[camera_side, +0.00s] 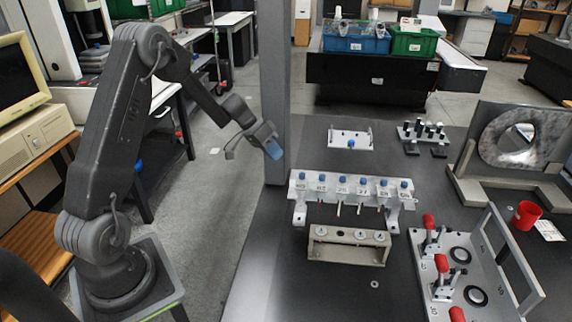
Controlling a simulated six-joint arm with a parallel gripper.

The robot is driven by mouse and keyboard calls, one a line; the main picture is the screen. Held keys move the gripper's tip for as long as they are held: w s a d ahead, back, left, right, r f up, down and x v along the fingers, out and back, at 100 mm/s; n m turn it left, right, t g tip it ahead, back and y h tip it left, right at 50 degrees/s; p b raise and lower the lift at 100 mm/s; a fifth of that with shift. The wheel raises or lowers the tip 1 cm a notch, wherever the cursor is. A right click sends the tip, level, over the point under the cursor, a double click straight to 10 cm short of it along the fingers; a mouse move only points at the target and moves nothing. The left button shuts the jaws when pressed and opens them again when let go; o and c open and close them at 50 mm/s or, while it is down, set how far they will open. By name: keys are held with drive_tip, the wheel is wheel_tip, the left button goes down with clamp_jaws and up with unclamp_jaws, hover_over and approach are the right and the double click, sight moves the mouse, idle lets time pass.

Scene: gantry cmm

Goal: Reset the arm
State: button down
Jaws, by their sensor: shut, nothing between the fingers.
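My gripper (271,146) is at the end of my raised arm, left of centre in the side view. It has bluish fingertips and points down to the right. It is shut with nothing held, in the air by the grey upright column (274,80) and above the left edge of the dark table. Whether it touches the column cannot be told. The white rack with blue-topped pins (350,188) stands on the table to its lower right, apart from it.
A beige block with round holes (346,245) stands in front of the rack. A small white fixture (350,138) stands behind the rack.

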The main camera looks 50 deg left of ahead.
drive_tip(key=v, duration=0.5)
drive_tip(key=s+d+r+m+g+y, duration=0.1)
drive_tip(key=s+d+r, duration=0.45)
drive_tip(key=d, duration=0.25)
drive_tip(key=s+d+r+g+y, duration=0.1)
drive_tip(key=s+d+r, duration=0.3)
drive_tip(key=d+r, duration=0.35)
drive_tip(key=s+d+t+y, duration=0.1)
drive_tip(key=s+d, duration=0.2)
drive_tip(key=s, duration=0.4)
drive_tip(key=s+d+r+n+t+y, duration=0.1)
drive_tip(key=s+d, duration=0.3)
drive_tip(key=s, duration=0.4)
drive_tip(key=shift+d+r+y, duration=0.2)
drive_tip(key=shift+y, duration=0.4)
